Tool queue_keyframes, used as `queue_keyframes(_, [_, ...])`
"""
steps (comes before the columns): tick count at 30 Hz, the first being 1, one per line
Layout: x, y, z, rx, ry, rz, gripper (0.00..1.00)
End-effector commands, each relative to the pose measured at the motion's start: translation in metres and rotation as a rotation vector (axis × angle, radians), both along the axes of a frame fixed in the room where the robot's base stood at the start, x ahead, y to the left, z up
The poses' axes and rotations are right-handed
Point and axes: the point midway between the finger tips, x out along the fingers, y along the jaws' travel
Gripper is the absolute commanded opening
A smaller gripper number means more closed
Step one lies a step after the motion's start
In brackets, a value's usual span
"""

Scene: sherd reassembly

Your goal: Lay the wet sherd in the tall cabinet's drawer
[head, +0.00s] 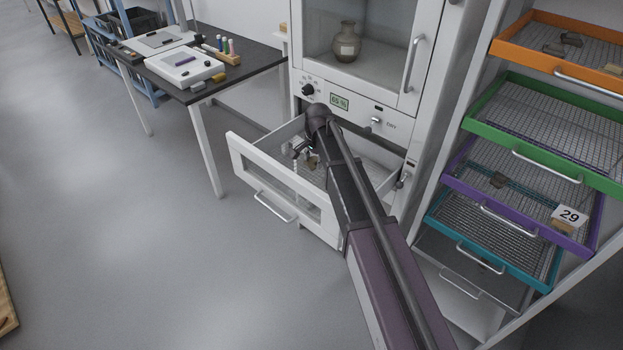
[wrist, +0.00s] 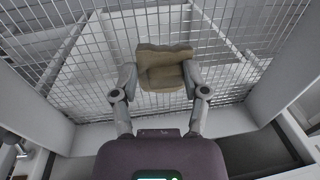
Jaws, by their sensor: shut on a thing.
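The tall cabinet (head: 367,105) stands in the middle of the head view, with its white drawer (head: 292,205) pulled open. The drawer has a wire mesh floor, which fills much of the wrist view (wrist: 75,75). My gripper (wrist: 160,82) is inside the drawer, over the mesh. Its two fingers are shut on the sherd (wrist: 162,68), a tan-brown piece, one finger at each side. I cannot tell whether the sherd touches the mesh. In the head view the sherd (head: 312,161) is small and partly hidden by my arm.
A jar (head: 347,42) stands behind the cabinet's glass door. At the right a rack holds orange (head: 520,52), green (head: 480,118), purple (head: 465,187) and teal (head: 440,222) mesh trays. A dark-topped table (head: 255,62) stands at the left. The floor before the drawer is clear.

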Motion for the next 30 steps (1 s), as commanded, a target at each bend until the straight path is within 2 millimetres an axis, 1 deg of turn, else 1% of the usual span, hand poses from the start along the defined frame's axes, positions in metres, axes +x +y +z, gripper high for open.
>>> queue_keyframes(1, [0.0,0.0,-0.01,0.0,0.0,0.0,0.01])
queue_keyframes(6, [0.0,0.0,-0.02,0.0,0.0,0.0,0.01])
queue_keyframes(22, [0.0,-0.001,-0.023,0.0,0.0,-0.001,0.01])
queue_keyframes(26, [0.0,0.0,-0.029,0.0,0.0,0.0,0.01])
queue_keyframes(30, [0.0,0.0,-0.04,0.0,0.0,-0.001,0.01])
